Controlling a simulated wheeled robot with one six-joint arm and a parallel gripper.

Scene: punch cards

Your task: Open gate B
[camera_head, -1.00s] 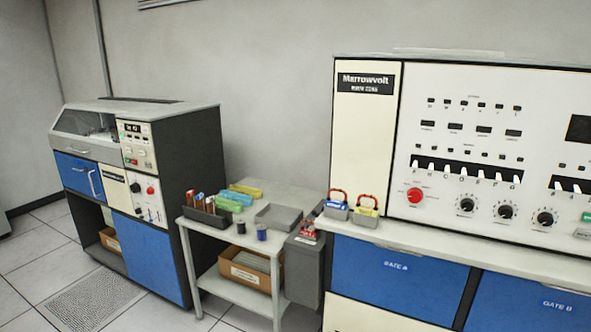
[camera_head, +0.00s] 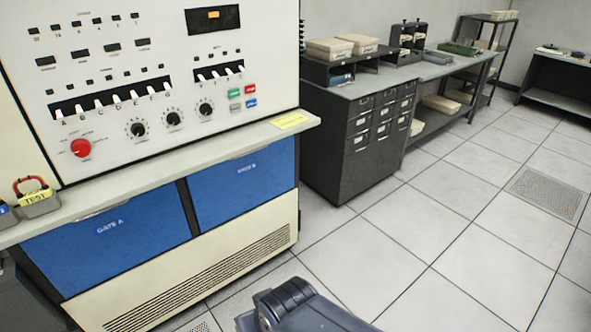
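Gate B (camera_head: 240,195) is the right-hand blue panel on the front of the computer console, under the worktop ledge. Its small label is slanted and hard to read in this view. It looks shut, flush with the front, with a light grip edge along its top. Gate A (camera_head: 100,250) is the blue panel to its left, also shut, with a dark post between them. A dark grey part of my arm shows at the bottom centre, in front of the console and apart from it. My gripper itself is not visible.
A grey drawer cabinet (camera_head: 365,135) stands to the right. The tiled floor (camera_head: 430,225) in front is clear.

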